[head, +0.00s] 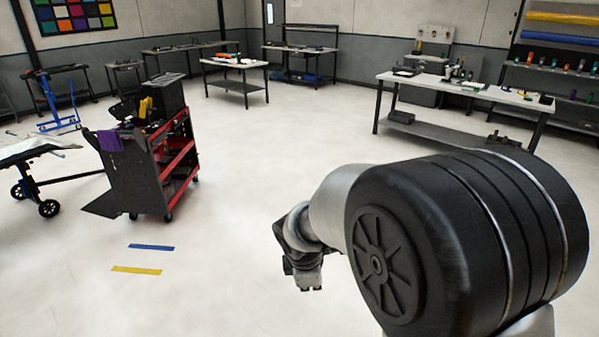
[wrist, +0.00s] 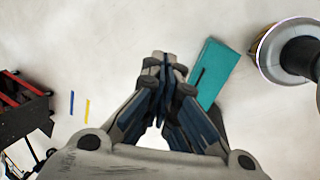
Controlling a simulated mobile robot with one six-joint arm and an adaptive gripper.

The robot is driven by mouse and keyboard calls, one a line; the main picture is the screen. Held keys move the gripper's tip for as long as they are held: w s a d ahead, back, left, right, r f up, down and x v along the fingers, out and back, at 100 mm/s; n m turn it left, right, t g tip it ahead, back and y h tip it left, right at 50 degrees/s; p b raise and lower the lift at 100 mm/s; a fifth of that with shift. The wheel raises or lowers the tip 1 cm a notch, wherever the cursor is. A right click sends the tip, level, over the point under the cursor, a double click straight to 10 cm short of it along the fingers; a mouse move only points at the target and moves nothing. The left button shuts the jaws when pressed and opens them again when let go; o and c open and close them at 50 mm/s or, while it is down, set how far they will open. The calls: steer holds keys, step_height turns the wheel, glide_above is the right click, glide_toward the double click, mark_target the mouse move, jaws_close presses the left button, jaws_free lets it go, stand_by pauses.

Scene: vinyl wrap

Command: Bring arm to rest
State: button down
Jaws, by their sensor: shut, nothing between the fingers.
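My gripper (head: 309,287) hangs at the end of my bent arm over open floor in the head view, small and partly dark. In the wrist view my gripper (wrist: 165,66) has its two fingers together at the tips, with nothing between them. It touches no object that I can see. Part of my arm is hidden behind the large black joint housing at the right of the head view.
A black and red tool cart (head: 150,165) stands at left, beside a wheeled stand (head: 42,180). Blue tape (head: 151,247) and yellow tape (head: 136,270) mark the floor. Workbenches (head: 465,92) line the back. A flat teal thing (wrist: 217,70) shows beside the fingers. Mid-floor is clear.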

steer(key=s+d+r+m, duration=0.5)
steer(key=r, duration=0.2)
steer(key=s+d+r+m, duration=0.3)
steer(key=s+m, duration=0.3)
steer(key=s, duration=0.4)
steer(key=s+d+r+m+t+y+b, duration=0.1)
steer(key=s+d+r+m, duration=0.2)
steer(key=s+m, duration=0.4)
steer(key=s, duration=0.4)
steer(key=shift+s+d+m, duration=0.25)
steer(key=shift+d+m, duration=0.05)
steer(key=c, duration=2.3)
jaws_free()
